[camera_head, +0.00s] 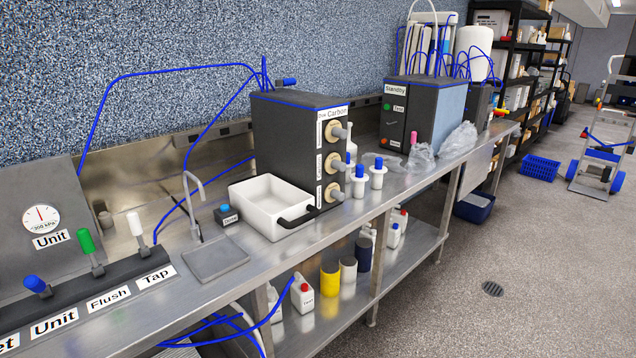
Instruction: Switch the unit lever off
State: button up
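The unit lever (37,285) has a blue knob. It sits on a long black base at the lower left of the head view, behind a white label reading "Unit" (54,323). It leans over to the left, lower than the other two levers. A green-topped lever (87,242) stands near upright behind the "Flush" label. A white-topped lever (136,227) stands near upright behind the "Tap" label. A round gauge (41,219) with another "Unit" label is on the grey panel behind. My gripper is not in view.
The levers stand on a long steel bench (275,255). A white basin (268,203), a thin tap (192,200) and a dark "Carbon" unit (283,150) are further right. Blue tubing (150,72) runs above and hangs below.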

aim_at(34, 284)
jog(key=u, duration=2)
jog(key=i+j, duration=0.45)
jog(key=i, duration=0.15)
jog(key=i+j, duration=0.4)
jog(key=i, duration=0.25)
jog(key=i+j, duration=0.45)
jog(key=i, duration=0.15)
